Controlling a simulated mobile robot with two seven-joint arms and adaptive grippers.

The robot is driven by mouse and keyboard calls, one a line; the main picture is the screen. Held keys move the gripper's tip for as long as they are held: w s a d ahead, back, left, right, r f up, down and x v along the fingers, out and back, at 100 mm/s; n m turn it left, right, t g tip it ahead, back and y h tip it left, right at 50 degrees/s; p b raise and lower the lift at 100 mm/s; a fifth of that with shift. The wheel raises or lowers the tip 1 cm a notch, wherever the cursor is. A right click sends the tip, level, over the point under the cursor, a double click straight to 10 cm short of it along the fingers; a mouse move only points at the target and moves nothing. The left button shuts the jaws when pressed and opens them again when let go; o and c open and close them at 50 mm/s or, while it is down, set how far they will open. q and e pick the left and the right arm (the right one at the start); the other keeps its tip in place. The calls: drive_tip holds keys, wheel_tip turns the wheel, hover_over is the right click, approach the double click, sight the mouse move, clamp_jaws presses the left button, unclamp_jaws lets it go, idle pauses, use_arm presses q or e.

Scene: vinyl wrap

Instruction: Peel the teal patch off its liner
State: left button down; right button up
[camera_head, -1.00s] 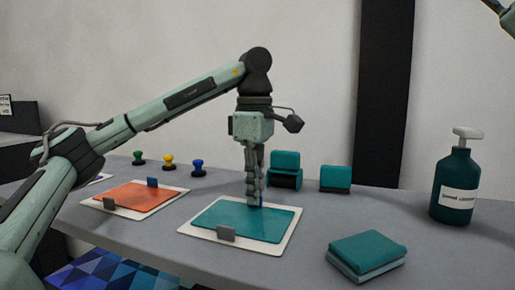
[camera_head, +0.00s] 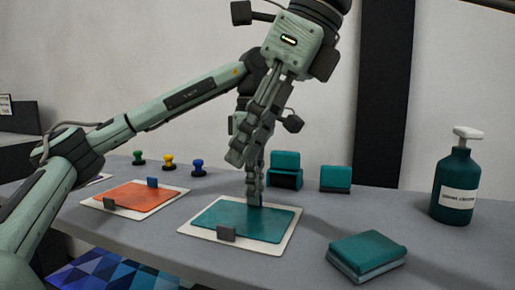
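The teal patch (camera_head: 235,217) lies flat on its white liner (camera_head: 270,248) in the middle of the table. A grey tab (camera_head: 226,234) stands at its front edge. My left gripper (camera_head: 254,203) points down at the far edge of the patch, its fingers close together at a dark blue tab (camera_head: 262,201) that is mostly hidden behind them. My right gripper (camera_head: 238,160) hangs from above, in front of my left gripper in the picture and above the patch. Its fingers overlap from this angle, so its opening is unclear.
An orange patch (camera_head: 135,196) with tabs lies to the left. Several coloured stampers (camera_head: 168,161) and two teal blocks (camera_head: 335,178) stand behind. A folded teal cloth (camera_head: 368,250) and a pump bottle (camera_head: 456,188) are on the right. Bare table lies between patch and cloth.

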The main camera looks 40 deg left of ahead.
sight(226, 226)
drive_tip(key=shift+t+h, duration=0.3)
drive_tip(key=shift+t, duration=0.1)
drive_tip(key=x, duration=0.8)
drive_tip(key=w+x, duration=0.1)
drive_tip(key=x, duration=0.4)
drive_tip(key=shift+w+d+f, duration=0.1)
drive_tip(key=shift+d+f, duration=0.05)
drive_tip(key=shift+d, duration=0.3)
drive_tip(key=c, duration=0.7)
clamp_jaws()
use_arm(q)
drive_tip(key=shift+r, duration=0.65)
drive_tip(key=shift+r, duration=3.5)
